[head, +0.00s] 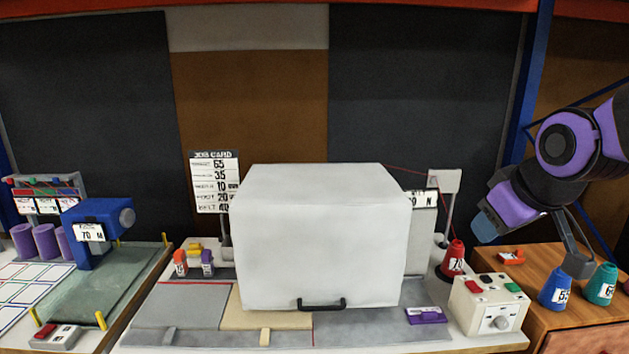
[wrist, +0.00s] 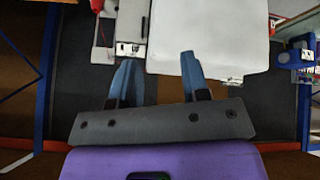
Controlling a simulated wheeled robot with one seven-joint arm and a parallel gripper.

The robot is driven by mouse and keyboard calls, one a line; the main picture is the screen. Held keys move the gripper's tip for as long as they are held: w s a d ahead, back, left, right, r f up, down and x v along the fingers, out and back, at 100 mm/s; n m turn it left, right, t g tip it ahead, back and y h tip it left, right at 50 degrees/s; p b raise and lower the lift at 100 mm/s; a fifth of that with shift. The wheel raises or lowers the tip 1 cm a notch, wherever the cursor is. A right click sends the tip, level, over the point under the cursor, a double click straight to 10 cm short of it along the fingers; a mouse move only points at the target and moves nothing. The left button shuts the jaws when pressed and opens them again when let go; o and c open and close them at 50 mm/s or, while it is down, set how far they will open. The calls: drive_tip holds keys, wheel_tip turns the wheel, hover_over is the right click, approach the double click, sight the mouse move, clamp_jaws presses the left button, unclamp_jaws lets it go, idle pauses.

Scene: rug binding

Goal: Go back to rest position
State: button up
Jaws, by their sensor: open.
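My gripper (head: 528,240) is at the right of the head view, above the wooden cabinet with the thread cones. In the wrist view my gripper (wrist: 158,75) shows two blue-grey fingers spread apart, with nothing between them. A large white box-shaped cover (head: 318,235) with a black handle at its lower front edge stands in the middle of the bench. It also shows in the wrist view (wrist: 210,35), beyond the right finger. The cover hides most of what stands behind and under it.
A red cone (head: 453,259) and a control box (head: 490,304) stand right of the cover. Blue (head: 556,288) and teal (head: 601,285) cones stand on the wooden cabinet (head: 565,328), close below my arm. A blue machine (head: 95,228) is at left. A job card (head: 214,182) hangs behind.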

drive_tip(key=s+d+r+m, duration=0.1)
drive_tip(key=s+m, duration=0.1)
drive_tip(key=s, duration=0.4)
drive_tip(key=s+d+r+m+g, duration=0.1)
drive_tip(key=s+r+m, duration=0.1)
drive_tip(key=s, duration=0.5)
drive_tip(key=shift+d, duration=0.35)
